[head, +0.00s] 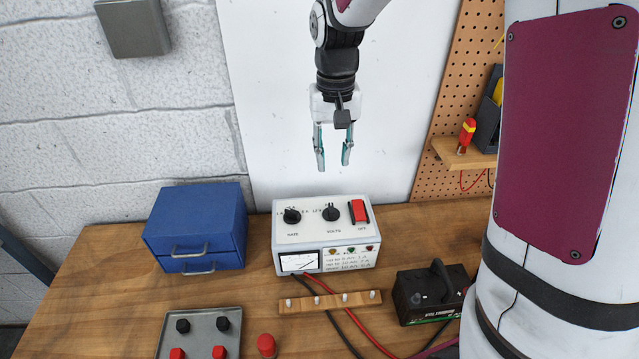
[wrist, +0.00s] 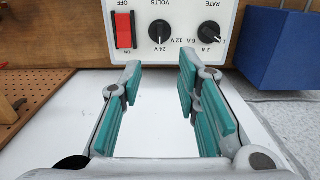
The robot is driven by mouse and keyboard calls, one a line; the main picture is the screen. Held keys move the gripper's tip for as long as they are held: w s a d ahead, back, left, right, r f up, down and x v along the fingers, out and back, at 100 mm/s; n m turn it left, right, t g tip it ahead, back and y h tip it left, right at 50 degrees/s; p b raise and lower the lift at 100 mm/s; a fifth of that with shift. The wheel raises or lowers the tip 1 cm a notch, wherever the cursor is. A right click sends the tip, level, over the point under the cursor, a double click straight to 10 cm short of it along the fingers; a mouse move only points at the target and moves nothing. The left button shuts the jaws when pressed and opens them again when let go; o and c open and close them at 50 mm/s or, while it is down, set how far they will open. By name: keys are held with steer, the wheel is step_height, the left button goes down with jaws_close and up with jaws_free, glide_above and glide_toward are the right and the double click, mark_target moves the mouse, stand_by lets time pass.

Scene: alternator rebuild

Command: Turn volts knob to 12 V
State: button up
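The volts knob (head: 330,213) is a black round knob on the sloping white top panel of the charger box (head: 290,236). In the wrist view the volts knob (wrist: 158,33) appears upside down, with 24 V and 12 V marks beside it.
A red switch (head: 359,211) sits close to the right of the volts knob. A blue drawer box (head: 194,226) stands left of the charger, and a black battery (head: 430,292) at the front right. A wooden strip (head: 329,303) and cables lie in front.

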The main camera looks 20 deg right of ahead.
mark_target(331, 206)
step_height(331, 206, down, 14)
steer(key=b, duration=0.6)
steer(key=shift+r+b, duration=0.1)
steer(key=shift+b, duration=0.3)
jaws_close()
